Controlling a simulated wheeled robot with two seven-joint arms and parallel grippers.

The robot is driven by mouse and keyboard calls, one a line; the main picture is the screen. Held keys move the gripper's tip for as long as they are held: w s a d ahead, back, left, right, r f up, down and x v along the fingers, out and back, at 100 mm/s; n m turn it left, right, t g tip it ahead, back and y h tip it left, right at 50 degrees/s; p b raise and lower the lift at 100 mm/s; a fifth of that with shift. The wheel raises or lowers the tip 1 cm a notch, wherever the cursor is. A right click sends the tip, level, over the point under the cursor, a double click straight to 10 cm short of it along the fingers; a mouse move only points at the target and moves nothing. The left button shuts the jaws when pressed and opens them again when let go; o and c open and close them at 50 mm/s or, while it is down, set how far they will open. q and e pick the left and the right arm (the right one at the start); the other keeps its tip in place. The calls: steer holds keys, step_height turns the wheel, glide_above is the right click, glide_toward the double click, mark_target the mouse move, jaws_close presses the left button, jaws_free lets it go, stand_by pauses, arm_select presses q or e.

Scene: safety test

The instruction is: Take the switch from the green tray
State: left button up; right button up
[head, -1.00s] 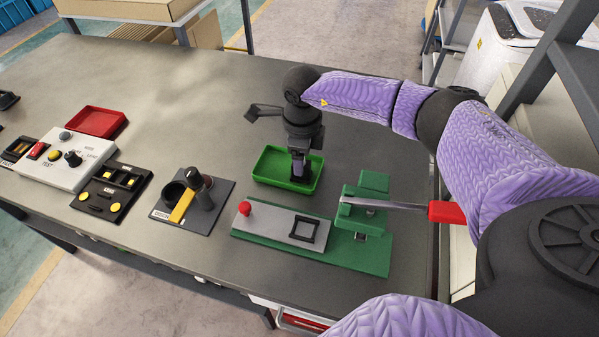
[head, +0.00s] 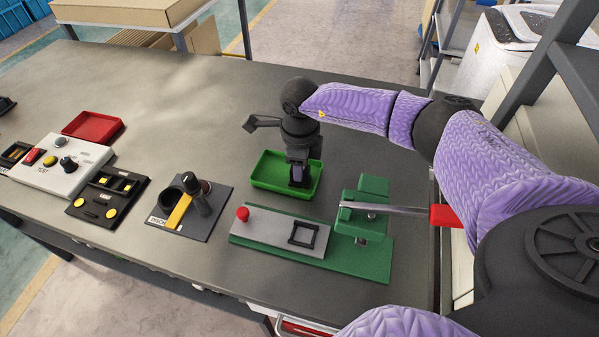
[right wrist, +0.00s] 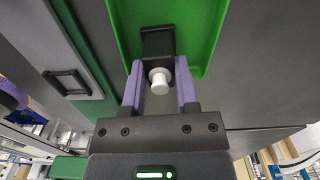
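The green tray (head: 262,181) stands on the grey table, behind the green fixture. My right gripper (head: 299,180) points down into the right part of the tray. In the right wrist view the switch (right wrist: 157,42) has a black body and a white round knob (right wrist: 159,80). It lies inside the green tray (right wrist: 205,25). The two purple fingers of my right gripper (right wrist: 159,72) are apart, one on each side of the switch, with small gaps beside the knob. In the head view the gripper hides the switch. My left gripper is not in view.
The green fixture (head: 362,259) with a red-handled lever clamp (head: 400,210) stands in front of the tray. A black stand (head: 205,222), a black panel (head: 107,195), a white test box (head: 60,173) and a red tray (head: 93,126) are to the left. The table's back middle is clear.

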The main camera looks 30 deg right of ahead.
jaws_close()
step_height(320, 180, up, 7)
steer(key=p, duration=0.5)
steer(key=shift+f, duration=0.25)
